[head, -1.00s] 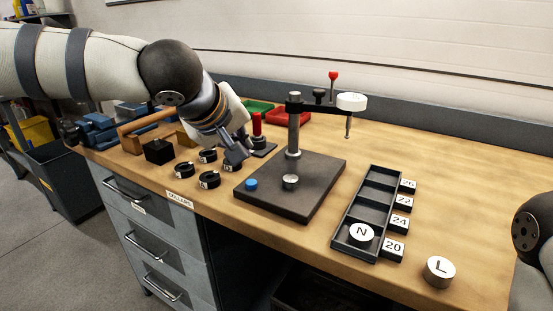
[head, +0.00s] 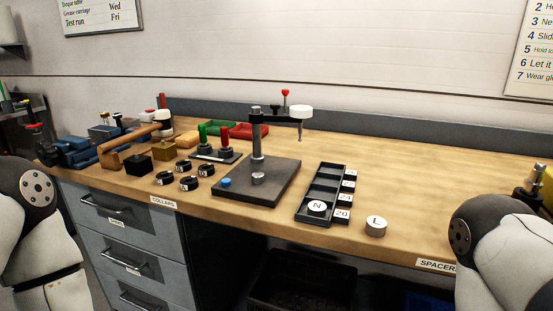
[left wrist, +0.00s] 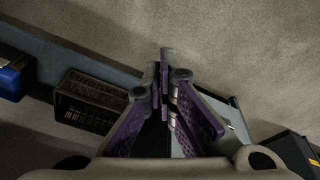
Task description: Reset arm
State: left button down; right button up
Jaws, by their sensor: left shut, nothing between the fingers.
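My left gripper (left wrist: 164,55) is in the left wrist view, hanging over the grey floor, its fingers together with nothing between them. In the head view only my left arm shows, at the lower left edge; the gripper is hidden. My right arm shows at the right edge; its gripper is not visible. On the bench a dark base plate (head: 270,190) carries a post with a swing arm (head: 270,117). The arm points right, with a white round cap (head: 300,112) on its end and a red knob above. A small blue button (head: 225,182) sits on the plate.
A black tray (head: 306,207) holds disc N (head: 317,208); disc L (head: 376,226) stands beside it. Several black collars (head: 165,178) and a stand with green and red handles (head: 224,138) lie left. In the wrist view a black crate (left wrist: 90,100) stands on the floor.

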pick_arm(q)
jog(key=s+a+f+m+g, duration=0.1)
jog(key=s+a+g, duration=0.2)
jog(key=s, duration=1.1)
jog(key=shift+a+f+g, duration=0.4)
jog(key=shift+a, duration=0.25)
jog(key=shift+s, duration=0.1)
